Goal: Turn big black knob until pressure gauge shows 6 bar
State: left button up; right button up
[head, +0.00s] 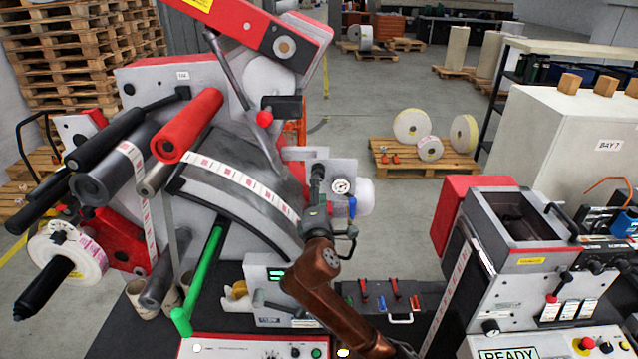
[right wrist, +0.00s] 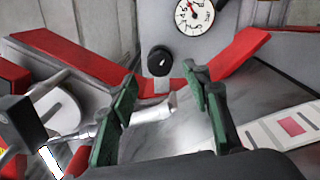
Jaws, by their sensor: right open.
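The round black knob (right wrist: 160,60) has a white mark and sits on a grey panel in the right wrist view. The white-faced pressure gauge (right wrist: 194,14) is above and right of it, partly cut off, with a red needle; its value is too small to read. In the head view the right gripper (head: 318,176) is just left of the gauge. My left gripper is not in view.
Red frame bars (right wrist: 75,62) flank the panel in the wrist view. A blue-handled fitting (head: 352,207) is below the gauge. A red roller (head: 188,126) and green lever (head: 203,272) stand left.

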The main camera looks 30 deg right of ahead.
jog(key=v, duration=0.6)
jog(key=shift+s+a, duration=0.15)
jog(key=shift+s, duration=0.05)
jog(key=shift+f, duration=0.15)
